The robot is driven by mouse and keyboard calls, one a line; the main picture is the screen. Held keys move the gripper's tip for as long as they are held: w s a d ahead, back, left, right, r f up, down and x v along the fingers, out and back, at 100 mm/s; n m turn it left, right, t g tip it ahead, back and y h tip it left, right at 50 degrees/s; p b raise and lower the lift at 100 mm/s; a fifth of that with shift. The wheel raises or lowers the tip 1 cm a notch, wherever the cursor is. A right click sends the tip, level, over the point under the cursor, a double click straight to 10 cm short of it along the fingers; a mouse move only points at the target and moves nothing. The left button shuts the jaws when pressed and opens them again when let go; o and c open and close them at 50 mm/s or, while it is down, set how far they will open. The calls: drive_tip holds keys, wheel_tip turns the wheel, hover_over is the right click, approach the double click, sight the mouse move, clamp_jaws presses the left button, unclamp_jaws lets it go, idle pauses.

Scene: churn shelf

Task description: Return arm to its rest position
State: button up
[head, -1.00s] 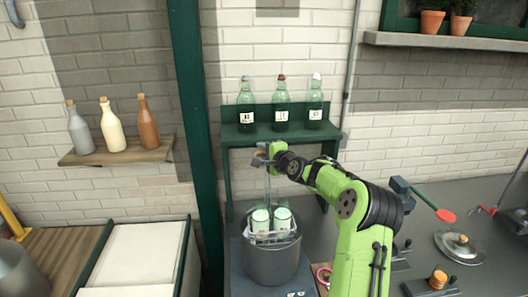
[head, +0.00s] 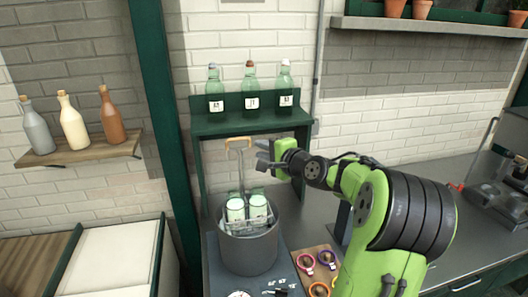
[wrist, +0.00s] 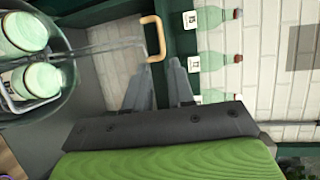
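My gripper (head: 263,156) is in the middle of the head view, in front of the green shelf's lower opening. In the wrist view my gripper (wrist: 160,82) shows two grey fingers apart with nothing between them. The tan handle (head: 238,143) of the wire rack stands just left of the fingers, and a small gap shows between them. It also appears beyond the fingertips in the wrist view (wrist: 153,38). The rack holds pale green jars (head: 257,206) inside a grey pot (head: 249,250). My arm reaches in from the lower right.
A green shelf (head: 250,125) bears three green bottles just above my gripper. A wooden wall shelf (head: 80,153) with three bottles is at left. Coloured rings (head: 306,262) lie on a board right of the pot. A dark green post (head: 160,120) stands left.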

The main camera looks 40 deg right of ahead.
idle(0.3)
drive_tip(key=s+a+f+n+g, duration=0.2)
drive_tip(key=a+n, duration=0.2)
drive_tip(key=a, duration=0.3)
drive_tip(key=s+a+f+n+g+y, duration=0.15)
drive_tip(key=a+n, duration=0.25)
drive_tip(key=a, duration=0.4)
drive_tip(key=s+a+f+n+g, duration=0.2)
drive_tip(key=s+a+n+g, duration=0.1)
drive_tip(key=a, duration=0.4)
drive_tip(key=s+a+f+n+g, duration=0.1)
drive_tip(key=s+n, duration=0.1)
drive_tip(key=s, duration=0.5)
drive_tip(key=s+a+f+n+g+b, duration=0.1)
drive_tip(key=s+a+n, duration=0.1)
drive_tip(key=s, duration=0.5)
drive_tip(key=s+a+f+n+g, duration=0.1)
drive_tip(key=s+a+f+n, duration=0.1)
drive_tip(key=s+n, duration=0.2)
drive_tip(key=s, duration=0.3)
drive_tip(key=shift+a+g+h, duration=0.2)
drive_tip(key=shift+g+h, duration=0.15)
